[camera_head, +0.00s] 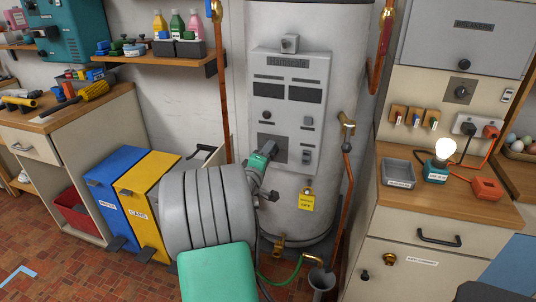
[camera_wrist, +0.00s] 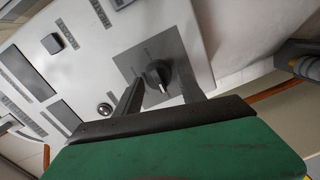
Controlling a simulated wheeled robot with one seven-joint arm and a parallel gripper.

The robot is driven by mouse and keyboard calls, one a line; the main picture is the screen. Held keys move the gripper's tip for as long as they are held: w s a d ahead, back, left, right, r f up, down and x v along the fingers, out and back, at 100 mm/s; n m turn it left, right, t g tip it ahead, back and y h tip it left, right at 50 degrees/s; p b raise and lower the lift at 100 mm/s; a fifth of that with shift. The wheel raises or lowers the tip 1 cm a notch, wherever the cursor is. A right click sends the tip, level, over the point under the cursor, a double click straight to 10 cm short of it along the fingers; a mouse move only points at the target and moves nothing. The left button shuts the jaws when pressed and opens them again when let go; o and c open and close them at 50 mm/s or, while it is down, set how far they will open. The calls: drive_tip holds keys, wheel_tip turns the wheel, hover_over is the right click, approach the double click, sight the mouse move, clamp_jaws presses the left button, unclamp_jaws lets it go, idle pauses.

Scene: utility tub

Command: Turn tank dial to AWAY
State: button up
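The tall grey tank (camera_head: 262,25) stands in the middle of the head view with a light grey control panel (camera_head: 318,67). Its dial is a black knob (camera_wrist: 158,76) on a dark square plate (camera_wrist: 133,63) in the wrist view. The lettering around the knob is too small to read. In the head view my gripper (camera_head: 266,160) is at the panel's lower part and hides the knob. In the wrist view my gripper (camera_wrist: 161,82) has its two dark fingers apart, one on either side of the knob. I cannot tell whether they touch it.
A copper pipe with a brass valve (camera_head: 347,124) runs right of the tank. A yellow tag (camera_head: 307,200) hangs below the panel. A counter (camera_head: 460,205) with a lit bulb (camera_head: 445,147) is at right. Blue and yellow bins (camera_head: 146,185) stand at left.

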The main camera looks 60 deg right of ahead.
drive_tip(key=shift+o, duration=0.8)
drive_tip(key=shift+s, duration=0.1)
drive_tip(key=a, duration=0.7)
drive_tip(key=shift+s+a+r, duration=0.25)
drive_tip(key=shift+s+a, duration=0.1)
drive_tip(key=shift+s, duration=0.1)
